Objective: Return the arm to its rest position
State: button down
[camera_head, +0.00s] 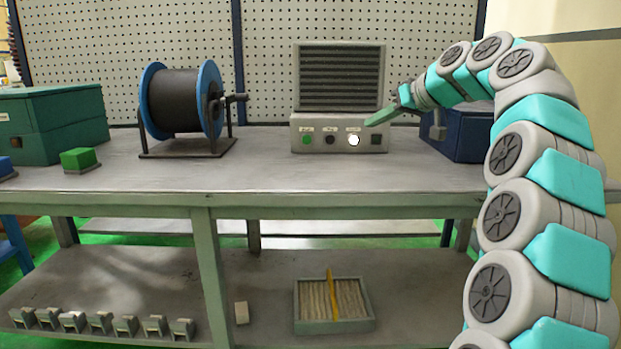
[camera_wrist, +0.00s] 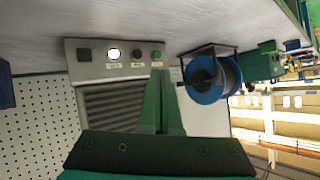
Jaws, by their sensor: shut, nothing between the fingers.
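My arm rises on the right side of the head view and bends over to the left. My gripper (camera_head: 385,118) is green, shut and empty. In the head view its tip overlaps the upper right corner of the grey control box (camera_head: 320,148); I cannot tell whether it touches. The box has a green button, a dark button, a bright white lit button (camera_head: 353,140) and a dark square at right. In the wrist view, which is upside down, the shut fingers (camera_wrist: 158,78) point toward the control box (camera_wrist: 98,70), its white button (camera_wrist: 114,53) also lit.
A black spool with blue flanges (camera_head: 185,100) stands left on the workbench (camera_head: 250,177). A blue box (camera_head: 460,135) sits behind the arm. A green case (camera_head: 50,120) and green block (camera_head: 78,158) are at left. The lower shelf holds a tray (camera_head: 335,325) and several small blocks. The front benchtop is clear.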

jog(key=s+a+f+m+g+h+b, duration=0.1)
jog(key=s+a+f+g, duration=0.25)
jog(key=s+f, duration=0.6)
jog(key=s+a+f+m+g+h+b, duration=0.15)
jog(key=s+a+f, duration=0.25)
jog(key=s+f, duration=0.55)
jog(key=s+d+f+g+h, duration=0.1)
jog(key=s+d+f+g, duration=0.1)
jog(key=s+f, duration=0.5)
jog(key=s+d+f+m+g+h, duration=0.1)
jog(key=s+d+f+g+h, duration=0.1)
jog(key=s+f, duration=0.6)
jog(key=s+d+f+m+g+h+b, duration=0.1)
jog(key=s+d+f, duration=0.3)
jog(key=s, duration=1.3)
notch_tip(320, 180, down, 4)
jog(key=shift+s+r+g+h, duration=0.1)
jog(key=shift+s+g+h, duration=0.3)
jog(key=shift+g+h, duration=0.2)
